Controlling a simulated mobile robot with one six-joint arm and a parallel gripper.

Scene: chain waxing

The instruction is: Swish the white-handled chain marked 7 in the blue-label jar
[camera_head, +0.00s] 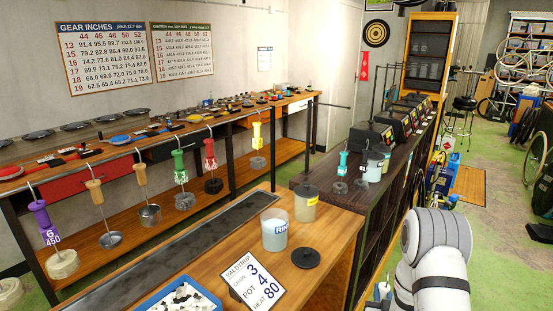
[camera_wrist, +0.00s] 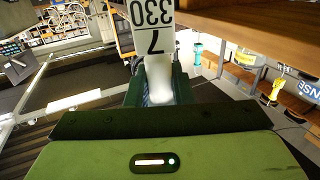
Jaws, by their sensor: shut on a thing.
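My gripper (camera_wrist: 160,92) is shut on a white handle (camera_wrist: 159,75) in the wrist view. The handle's white tag (camera_wrist: 152,22) reads 7 and 330, upside down in the picture. The chain below the handle is hidden. In the head view my white arm is at the lower right; the gripper and handle do not show there. The blue-label jar (camera_head: 274,241) stands open on the near wooden bench, with pale blue liquid and the letters RIN. Its black lid (camera_head: 306,258) seems to lie beside it. No contact between the held handle and this jar shows.
A second jar (camera_head: 306,207) stands just behind the blue-label jar. A card (camera_head: 253,281) and a blue tray (camera_head: 178,300) lie in front. Several handled chains hang on the left, including a purple handle (camera_head: 43,220). A teal handle (camera_head: 342,163) hangs by the dark bench.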

